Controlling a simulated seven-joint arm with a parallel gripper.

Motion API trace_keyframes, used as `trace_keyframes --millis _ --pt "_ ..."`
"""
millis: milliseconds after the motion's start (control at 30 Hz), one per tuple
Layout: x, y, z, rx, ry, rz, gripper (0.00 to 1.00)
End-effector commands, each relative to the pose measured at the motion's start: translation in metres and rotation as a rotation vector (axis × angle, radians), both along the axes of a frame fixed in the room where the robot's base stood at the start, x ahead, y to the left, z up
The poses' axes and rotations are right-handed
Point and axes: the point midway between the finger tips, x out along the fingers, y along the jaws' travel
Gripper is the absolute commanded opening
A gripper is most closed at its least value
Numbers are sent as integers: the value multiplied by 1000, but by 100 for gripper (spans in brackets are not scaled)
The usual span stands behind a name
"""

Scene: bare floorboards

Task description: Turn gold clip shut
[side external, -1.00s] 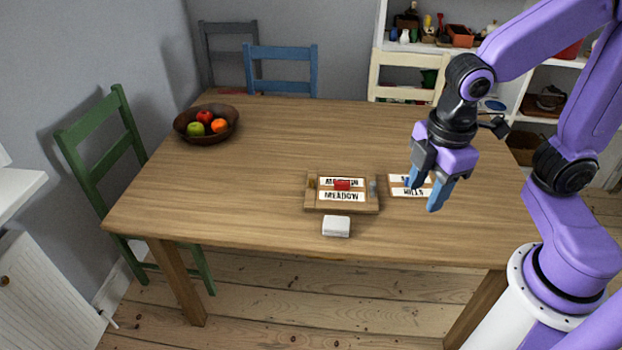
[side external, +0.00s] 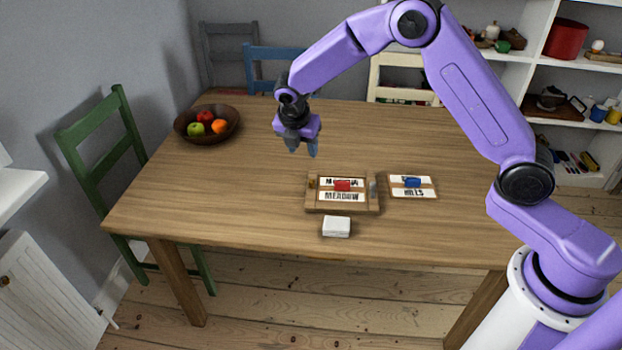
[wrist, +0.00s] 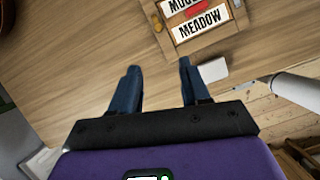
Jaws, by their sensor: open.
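A wooden frame (side external: 342,208) lies on the table, holding a white MEADOW panel (side external: 342,197) with a red block (side external: 342,185) on it. The gold clip (side external: 312,183) is a small piece on the frame's left side. It also shows at the frame's edge in the wrist view (wrist: 157,23); its turn is too small to judge. A grey-blue clip (side external: 372,186) is on the right side. My gripper (side external: 303,153) is open and empty, above the table behind and left of the frame. Its blue fingers (wrist: 160,67) point down, apart from the clip.
A HILLS panel (side external: 413,193) with a blue block (side external: 412,182) lies right of the frame. A fruit bowl (side external: 207,136) stands at the back left. The table (side external: 220,205) is clear left of the frame.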

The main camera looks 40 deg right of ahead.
Motion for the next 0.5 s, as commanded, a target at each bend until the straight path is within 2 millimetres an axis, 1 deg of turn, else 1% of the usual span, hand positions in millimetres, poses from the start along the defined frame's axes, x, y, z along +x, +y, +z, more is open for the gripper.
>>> trace_keyframes --millis 100,267,367,500 --pt "6 -4 -6 -13 7 20 46" --pt "9 -9 -17 -15 9 20 46" --pt "12 -14 -32 -15 10 18 46" --pt "17 -22 -56 -15 11 19 46"
